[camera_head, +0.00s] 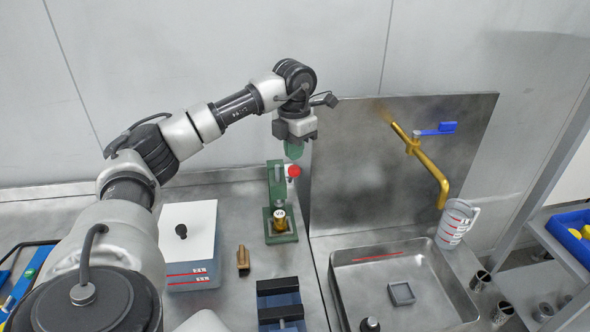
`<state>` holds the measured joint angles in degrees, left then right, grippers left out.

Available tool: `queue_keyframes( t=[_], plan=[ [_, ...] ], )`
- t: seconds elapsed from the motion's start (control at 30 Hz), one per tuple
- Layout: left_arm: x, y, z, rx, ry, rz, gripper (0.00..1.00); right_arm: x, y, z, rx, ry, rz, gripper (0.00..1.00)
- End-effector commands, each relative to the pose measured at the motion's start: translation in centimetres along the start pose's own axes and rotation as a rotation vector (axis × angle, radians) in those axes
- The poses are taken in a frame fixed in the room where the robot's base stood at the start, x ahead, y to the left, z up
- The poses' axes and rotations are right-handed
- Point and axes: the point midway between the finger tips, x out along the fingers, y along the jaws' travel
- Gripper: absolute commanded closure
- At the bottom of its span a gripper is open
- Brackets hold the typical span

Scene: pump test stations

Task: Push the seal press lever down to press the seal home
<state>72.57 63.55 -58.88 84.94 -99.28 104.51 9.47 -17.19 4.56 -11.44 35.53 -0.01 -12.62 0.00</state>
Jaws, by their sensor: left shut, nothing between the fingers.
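The green seal press (276,190) stands on the steel counter left of the sink. Its lever ends in a red ball knob (294,171) at the press's upper right. A brass part (279,220) sits on the press base, under the ram. My left gripper (294,150) is above the press, pointing down, shut and empty, close over the top of the lever knob. I cannot tell whether its fingertips touch the press. My right gripper is not in view.
A white-topped box (188,232), a small brass block (243,261) and a blue-and-black fixture (280,300) stand left and in front of the press. Right are a sink (440,270), a brass faucet (430,170) with blue handle, a measuring jug (455,225) and a blue bin (570,240).

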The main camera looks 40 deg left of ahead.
Motion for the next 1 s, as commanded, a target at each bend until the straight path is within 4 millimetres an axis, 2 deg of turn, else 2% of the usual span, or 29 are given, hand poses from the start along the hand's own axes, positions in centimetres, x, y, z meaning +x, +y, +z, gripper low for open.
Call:
queue_keyframes(
  t=[0.4, 0.57, 1.0],
  plan=[
    [2.5, 0.0, 0.0, 0.0, 0.001, 0.0, 1.0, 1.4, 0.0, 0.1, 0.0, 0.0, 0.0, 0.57],
    [2.4, -0.1, -0.1, 0.0, 0.001, 0.0, 1.0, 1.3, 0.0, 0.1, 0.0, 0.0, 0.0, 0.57],
    [4.7, -1.1, -0.7, 0.0, 0.001, 0.001, 1.0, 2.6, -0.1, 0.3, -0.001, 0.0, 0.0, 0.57]
  ],
)
